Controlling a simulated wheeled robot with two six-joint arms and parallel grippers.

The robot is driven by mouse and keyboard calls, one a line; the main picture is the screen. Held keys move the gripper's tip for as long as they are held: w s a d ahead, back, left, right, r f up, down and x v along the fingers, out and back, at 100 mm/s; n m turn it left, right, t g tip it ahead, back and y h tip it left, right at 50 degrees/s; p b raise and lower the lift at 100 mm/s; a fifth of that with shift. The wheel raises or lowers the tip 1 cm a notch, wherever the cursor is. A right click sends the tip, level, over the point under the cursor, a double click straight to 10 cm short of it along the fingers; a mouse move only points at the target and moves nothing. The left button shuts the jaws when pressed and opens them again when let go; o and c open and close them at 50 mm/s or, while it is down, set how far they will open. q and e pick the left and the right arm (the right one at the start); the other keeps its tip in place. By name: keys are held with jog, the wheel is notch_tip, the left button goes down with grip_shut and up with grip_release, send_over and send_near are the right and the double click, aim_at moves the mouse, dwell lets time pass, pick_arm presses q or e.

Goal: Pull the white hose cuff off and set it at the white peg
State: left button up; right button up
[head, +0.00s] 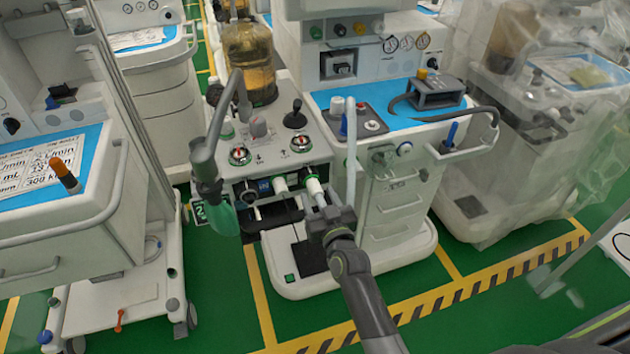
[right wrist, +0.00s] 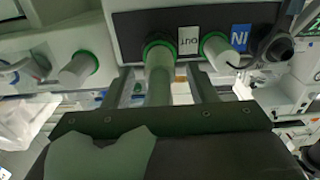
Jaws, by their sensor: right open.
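The white hose cuff (head: 316,190) sits on the right-hand green-ringed port of the left cart's front panel. In the right wrist view the cuff (right wrist: 159,72) looks grey-green in shade, beside the OUT label. My right gripper (head: 321,208) is open in front of that port. In the wrist view its two fingers (right wrist: 160,88) stand on either side of the cuff, with gaps; the cuff's near end is hidden by the gripper body. A white peg with a green ring (right wrist: 78,69) stands at the left of the wrist view. My left gripper is not in view.
A second white stub (head: 281,185) sits just left of the cuff, near the blue IN label. A green breathing bag (head: 222,218) hangs further left. A pale upright tube (head: 350,150) rises close behind my gripper. Green floor (head: 400,285) is clear in front.

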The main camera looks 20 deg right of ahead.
jog(key=shift+w+p, duration=0.75)
jog(key=shift+w, duration=0.6)
dwell(0.3)
